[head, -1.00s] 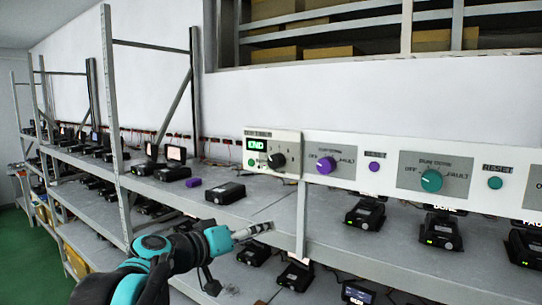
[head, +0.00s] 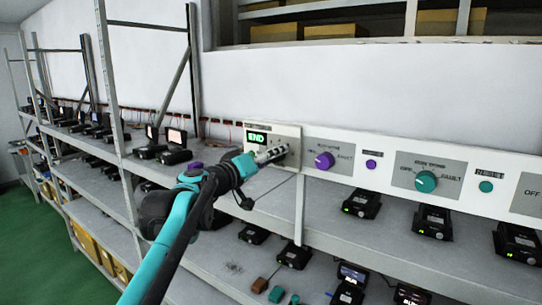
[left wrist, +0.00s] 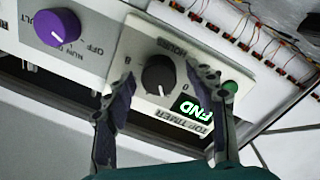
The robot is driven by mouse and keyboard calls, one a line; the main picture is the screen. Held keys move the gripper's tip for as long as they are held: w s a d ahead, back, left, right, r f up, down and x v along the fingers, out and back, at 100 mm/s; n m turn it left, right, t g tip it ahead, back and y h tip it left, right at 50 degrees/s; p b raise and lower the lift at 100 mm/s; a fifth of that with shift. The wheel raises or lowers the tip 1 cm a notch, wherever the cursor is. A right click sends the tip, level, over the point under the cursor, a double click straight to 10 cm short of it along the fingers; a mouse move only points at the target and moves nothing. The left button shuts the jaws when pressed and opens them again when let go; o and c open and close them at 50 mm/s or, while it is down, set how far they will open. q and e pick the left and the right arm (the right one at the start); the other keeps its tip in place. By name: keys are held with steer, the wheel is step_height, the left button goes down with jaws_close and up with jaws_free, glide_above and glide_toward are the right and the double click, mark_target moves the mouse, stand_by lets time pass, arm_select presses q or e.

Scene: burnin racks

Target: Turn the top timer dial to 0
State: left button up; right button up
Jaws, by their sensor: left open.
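The top timer panel is a cream plate (head: 291,131) at the left end of the control strip, with a green lit display reading END (head: 257,138). In the left wrist view its black dial (left wrist: 158,75) has a light pointer line, with marks 0 and 8 near it. My left gripper (head: 284,149) is in front of the dial and hides most of it in the head view. In the left wrist view the open fingers (left wrist: 160,88) stand on either side of the dial, with gaps visible between them and it. My right gripper is not in view.
A purple knob (head: 324,160) and a teal knob (head: 426,182) sit to the right on the strip. A green button (left wrist: 229,87) is beside the display. Shelves (head: 270,205) below hold several black devices. A cable hangs near my left wrist.

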arm_select(q)
steer(key=c, duration=1.2)
steer(key=shift+o, duration=0.2)
steer(key=shift+n, duration=4)
steer(key=o, duration=1.2)
steer(key=shift+f, duration=0.1)
steer(key=shift+c, duration=0.2)
